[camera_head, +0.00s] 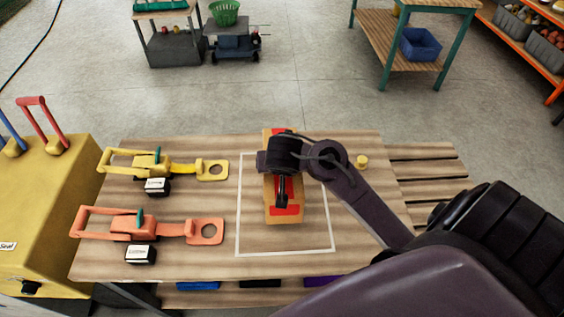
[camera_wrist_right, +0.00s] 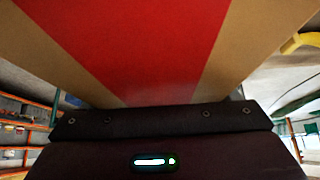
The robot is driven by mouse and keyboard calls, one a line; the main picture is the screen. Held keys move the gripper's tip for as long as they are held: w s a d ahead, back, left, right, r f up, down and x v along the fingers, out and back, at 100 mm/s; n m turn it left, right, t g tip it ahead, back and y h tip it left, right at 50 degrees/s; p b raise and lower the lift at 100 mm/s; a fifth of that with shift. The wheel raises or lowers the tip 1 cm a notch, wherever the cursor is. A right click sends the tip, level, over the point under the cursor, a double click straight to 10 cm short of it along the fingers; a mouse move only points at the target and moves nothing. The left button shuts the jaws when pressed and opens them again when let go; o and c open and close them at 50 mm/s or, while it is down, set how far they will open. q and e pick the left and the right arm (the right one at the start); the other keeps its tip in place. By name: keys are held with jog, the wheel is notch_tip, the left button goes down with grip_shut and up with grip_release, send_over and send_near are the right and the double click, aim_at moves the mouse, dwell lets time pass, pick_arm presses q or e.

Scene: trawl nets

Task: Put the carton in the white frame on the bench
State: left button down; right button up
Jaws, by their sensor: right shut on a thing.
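The carton (camera_head: 269,205) is brown with red panels and shows over the white frame (camera_head: 285,252), a thin white outline on the wooden bench (camera_head: 365,240). Its far end overlaps the frame's back line in the head view. I cannot tell whether the carton touches the bench or hangs above it. My right gripper (camera_head: 283,190) is shut on the carton, its wrist covering the carton's middle. In the right wrist view the carton (camera_wrist_right: 150,45) fills the upper middle, with a broad red band between brown sides. My left gripper is not in view.
A yellow tool (camera_head: 212,170) and an orange tool (camera_head: 206,231) lie left of the frame, with labelled black blocks beside them. A yellow cabinet (camera_head: 45,200) adjoins the bench's left side.

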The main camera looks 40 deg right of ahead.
jog(key=shift+f+b, duration=0.65)
jog(key=shift+f, duration=1.25)
jog(key=o, duration=1.4)
jog(key=shift+f, duration=0.1)
jog(key=shift+o, duration=0.2)
jog(key=shift+r, duration=0.3)
jog(key=p+v, duration=0.1)
jog(key=v, duration=1)
jog(key=shift+s+a+r, duration=0.15)
jog(key=shift+s+r, duration=0.1)
jog(key=shift+s, duration=0.05)
